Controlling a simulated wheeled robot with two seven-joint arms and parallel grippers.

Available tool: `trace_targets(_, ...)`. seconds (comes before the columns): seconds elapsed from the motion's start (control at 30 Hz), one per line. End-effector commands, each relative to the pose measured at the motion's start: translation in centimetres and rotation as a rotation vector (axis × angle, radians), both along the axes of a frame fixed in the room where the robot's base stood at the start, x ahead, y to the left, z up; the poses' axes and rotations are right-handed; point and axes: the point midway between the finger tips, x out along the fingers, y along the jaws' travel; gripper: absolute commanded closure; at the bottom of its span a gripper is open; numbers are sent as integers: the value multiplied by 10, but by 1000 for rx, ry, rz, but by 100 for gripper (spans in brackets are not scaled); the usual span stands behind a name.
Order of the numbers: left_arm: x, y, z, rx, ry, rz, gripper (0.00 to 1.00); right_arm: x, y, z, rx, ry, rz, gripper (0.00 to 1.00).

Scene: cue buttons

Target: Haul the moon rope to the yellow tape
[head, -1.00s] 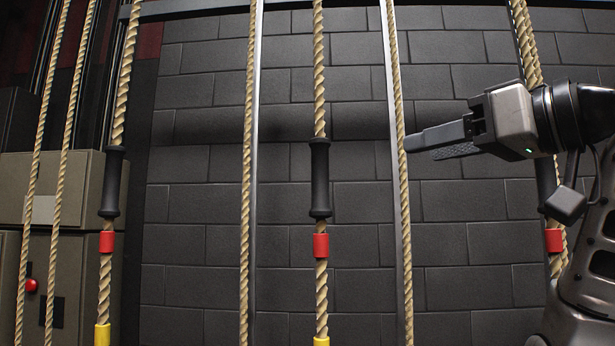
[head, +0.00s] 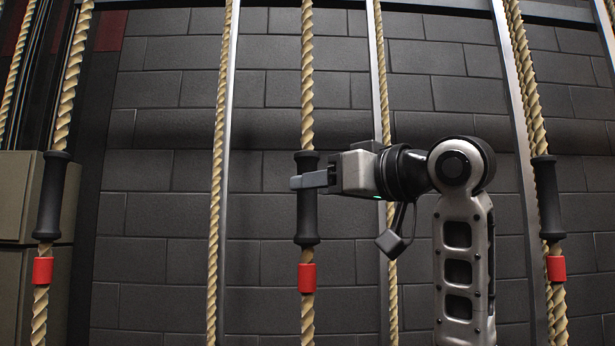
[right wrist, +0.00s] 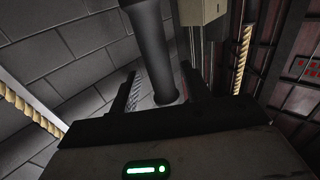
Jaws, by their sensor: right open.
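Three thick ropes with black handles hang in the head view: the left handle (head: 52,195), the middle handle (head: 307,197) and the right handle (head: 547,197). Red tape (head: 307,278) is wrapped on the middle rope below its handle. No moon mark or yellow tape shows now, so I cannot tell which is the moon rope. My right gripper (head: 302,181) is at the upper part of the middle handle. In the right wrist view that black handle (right wrist: 152,45) stands between the open fingers, with no visible squeeze. My left gripper is not in view.
Thinner ropes (head: 218,150) run beside grey metal rails (head: 228,200) between the handled ropes. A dark block wall (head: 160,220) stands behind. Grey-brown cabinets (head: 20,190) are at the far left.

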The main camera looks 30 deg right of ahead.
Motion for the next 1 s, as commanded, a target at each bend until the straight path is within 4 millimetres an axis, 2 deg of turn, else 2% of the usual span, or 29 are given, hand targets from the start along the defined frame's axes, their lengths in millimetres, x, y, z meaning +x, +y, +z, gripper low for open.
trace_targets(0.1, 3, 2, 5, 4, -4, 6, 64, 16, 4, 1, -1, 4, 2, 53)
trace_targets(0.2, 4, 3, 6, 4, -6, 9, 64, 23, 6, 1, 0, 1, 1, 53)
trace_targets(0.57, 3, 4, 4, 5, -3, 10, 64, 27, 6, 0, -1, 0, -1, 53)
trace_targets(0.73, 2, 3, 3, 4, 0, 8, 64, 27, 6, 0, -1, 0, -1, 100)
trace_targets(0.87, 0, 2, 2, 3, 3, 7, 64, 27, 6, -1, -1, 0, 0, 100)
trace_targets(1.0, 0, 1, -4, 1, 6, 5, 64, 28, 8, -10, -1, 1, 3, 100)
